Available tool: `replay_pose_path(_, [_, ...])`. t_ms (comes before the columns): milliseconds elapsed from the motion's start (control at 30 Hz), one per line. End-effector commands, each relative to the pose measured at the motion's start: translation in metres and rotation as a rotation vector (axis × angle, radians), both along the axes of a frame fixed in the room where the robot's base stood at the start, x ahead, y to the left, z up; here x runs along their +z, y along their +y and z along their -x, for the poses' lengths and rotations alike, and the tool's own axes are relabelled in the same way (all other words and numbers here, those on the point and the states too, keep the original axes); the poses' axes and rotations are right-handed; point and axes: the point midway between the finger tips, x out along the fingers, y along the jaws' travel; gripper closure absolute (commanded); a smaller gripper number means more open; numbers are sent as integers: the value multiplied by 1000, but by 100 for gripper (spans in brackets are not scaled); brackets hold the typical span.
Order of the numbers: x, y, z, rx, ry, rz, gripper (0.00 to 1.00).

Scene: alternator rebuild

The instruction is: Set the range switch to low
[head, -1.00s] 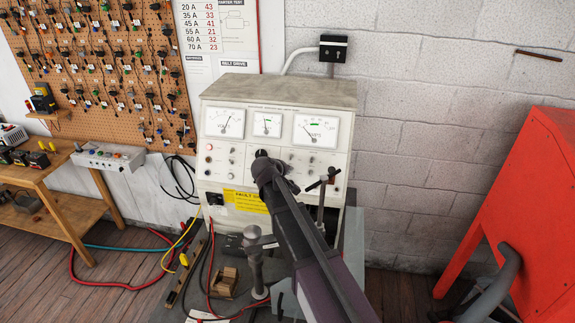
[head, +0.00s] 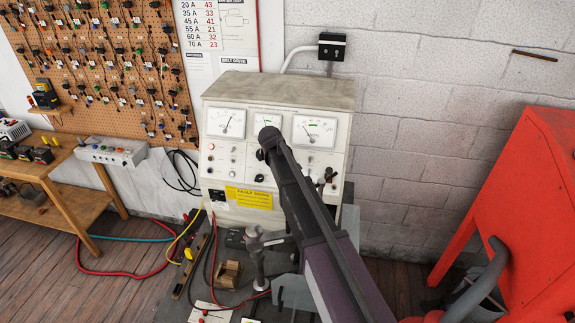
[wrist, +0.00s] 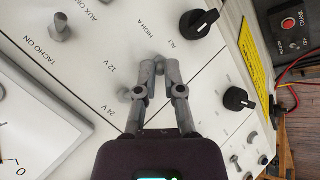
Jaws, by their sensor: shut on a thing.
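The test bench's white panel (head: 222,158) stands against the wall, with three meters along its top. In the wrist view my gripper (wrist: 159,63) is at the panel, its two grey fingers brought together at the tips beside the "HIGH A" label (wrist: 143,36). They are shut on a small switch there, the range switch by its label; the fingers hide nearly all of it, so its position cannot be told. A blurred toggle by the "12 V" and "24 V" labels stands just left of the fingers. In the head view my arm covers the gripper and switch.
Black knobs (wrist: 199,22) and (wrist: 237,99) sit close right of the fingers. A grey toggle (wrist: 60,28) stands at upper left. A yellow notice (head: 249,198) is low on the panel. A red cabinet (head: 522,200) stands at right.

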Motion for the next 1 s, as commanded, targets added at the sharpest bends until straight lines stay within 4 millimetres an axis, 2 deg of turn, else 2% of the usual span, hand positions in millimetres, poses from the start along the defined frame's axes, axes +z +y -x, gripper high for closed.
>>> replay_pose_path(267, [-1,-1,2,-3,6,0,100])
replay_pose_path(300, [-1,-1,2,-3,6,0,86])
replay_pose_path(400, [-1,-1,2,-3,4,0,56])
replay_pose_path(433, [-1,-1,2,-3,4,0,55])
replay_pose_path(1000, [-3,0,2,0,-33,8,55])
